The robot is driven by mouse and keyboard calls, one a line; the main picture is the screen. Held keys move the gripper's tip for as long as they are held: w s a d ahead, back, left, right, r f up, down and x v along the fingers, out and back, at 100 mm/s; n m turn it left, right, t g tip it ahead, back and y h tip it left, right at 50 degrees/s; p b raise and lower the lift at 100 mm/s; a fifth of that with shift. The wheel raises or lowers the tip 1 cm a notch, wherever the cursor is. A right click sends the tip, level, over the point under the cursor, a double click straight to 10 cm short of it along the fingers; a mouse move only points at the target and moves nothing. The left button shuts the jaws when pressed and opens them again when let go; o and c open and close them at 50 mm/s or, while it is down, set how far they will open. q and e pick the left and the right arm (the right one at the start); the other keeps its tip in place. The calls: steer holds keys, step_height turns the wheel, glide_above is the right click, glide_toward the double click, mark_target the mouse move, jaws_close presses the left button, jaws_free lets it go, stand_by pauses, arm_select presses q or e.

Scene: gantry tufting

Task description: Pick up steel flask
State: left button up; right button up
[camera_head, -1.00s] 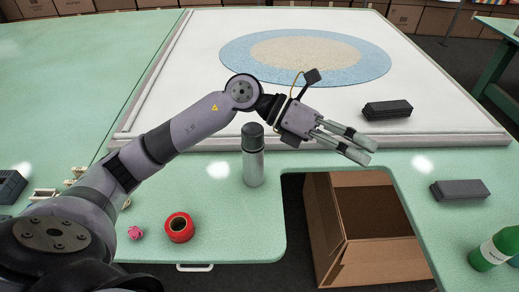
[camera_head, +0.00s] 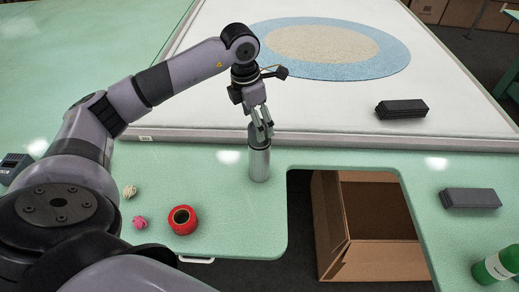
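The steel flask (camera_head: 259,164), a silver cylinder with a dark cap, stands upright on the green table, left of the cutout. My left gripper (camera_head: 266,134) points down at the flask's top, with its two fingers apart. The fingers overlap the cap in the picture and partly hide it; whether they touch it I cannot tell. My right gripper is not in view.
A red tape roll (camera_head: 182,220), a pink ball (camera_head: 139,223) and a pale ball (camera_head: 129,192) lie left of the flask. An open cardboard box (camera_head: 335,225) sits below the cutout. Dark blocks (camera_head: 402,109) and a green bottle (camera_head: 495,266) are at right.

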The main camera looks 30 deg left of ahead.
mark_target(259, 153)
arm_select(q)
steer(key=f, duration=0.3)
steer(key=shift+w+d+p, duration=0.15)
steer(key=shift+w+p, duration=0.05)
steer(key=shift+p, duration=0.1)
steer(key=shift+w+d+f+p, duration=0.1)
steer(key=shift+d+f+p, duration=0.05)
steer(key=shift+f+p, duration=0.4)
steer(key=f, duration=0.1)
steer(key=f+p, duration=0.1)
steer(key=f, duration=0.1)
steer(key=shift+w+d+f, duration=0.15)
steer(key=shift+w+f, duration=0.1)
steer(key=shift+w, duration=0.05)
steer(key=shift+f, duration=0.3)
steer(key=shift+c, duration=0.2)
steer(key=shift+w+r, duration=0.1)
jaws_close()
